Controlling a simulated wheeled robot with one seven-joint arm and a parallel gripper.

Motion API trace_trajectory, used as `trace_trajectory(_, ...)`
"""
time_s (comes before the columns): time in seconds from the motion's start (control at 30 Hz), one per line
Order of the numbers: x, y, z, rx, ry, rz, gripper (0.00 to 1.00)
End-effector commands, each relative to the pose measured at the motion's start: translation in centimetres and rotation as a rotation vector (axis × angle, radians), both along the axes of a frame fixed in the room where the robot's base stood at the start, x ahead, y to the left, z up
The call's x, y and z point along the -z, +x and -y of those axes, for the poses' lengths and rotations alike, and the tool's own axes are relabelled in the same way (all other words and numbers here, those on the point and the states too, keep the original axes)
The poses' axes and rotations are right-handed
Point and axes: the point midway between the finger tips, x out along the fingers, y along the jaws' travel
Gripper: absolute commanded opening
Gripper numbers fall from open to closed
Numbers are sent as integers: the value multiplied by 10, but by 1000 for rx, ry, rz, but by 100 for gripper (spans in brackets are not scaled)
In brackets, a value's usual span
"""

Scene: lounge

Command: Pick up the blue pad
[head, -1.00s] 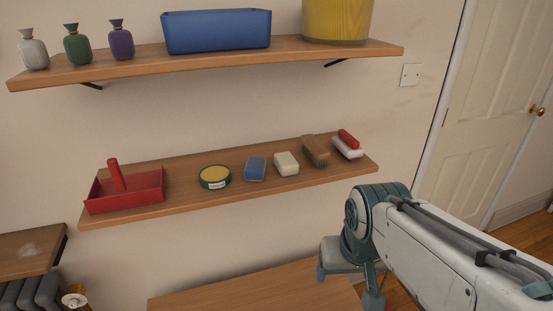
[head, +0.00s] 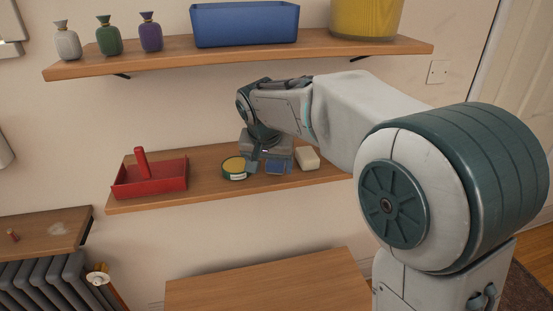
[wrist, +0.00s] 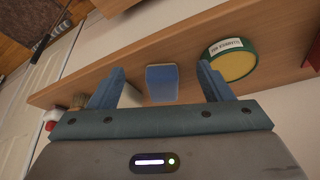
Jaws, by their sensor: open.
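The blue pad (head: 276,168) lies on the lower wooden shelf, between a round tin and a pale block. In the head view my gripper (head: 265,166) is over it and hides part of it. In the wrist view the blue pad (wrist: 162,84) shows between the two fingers of my gripper (wrist: 161,67), which is open and empty. The pad has a blue face and a paler edge. The fingers stand on either side of it in the picture; whether they touch it I cannot tell.
The green-rimmed yellow tin (wrist: 233,60) is close beside the right finger, and the pale block (wrist: 130,96) is partly behind the left finger. A red caddy (head: 152,178) stands further left on the shelf (head: 190,197). The upper shelf (head: 180,64) runs above my arm.

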Motion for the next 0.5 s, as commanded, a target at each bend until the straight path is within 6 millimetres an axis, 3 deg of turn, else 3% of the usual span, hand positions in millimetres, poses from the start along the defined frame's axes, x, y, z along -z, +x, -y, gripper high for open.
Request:
trace_trajectory(0.3,-2,56,7,1,0,-1,73)
trace_trajectory(0.5,-1,69,8,-1,0,-1,73)
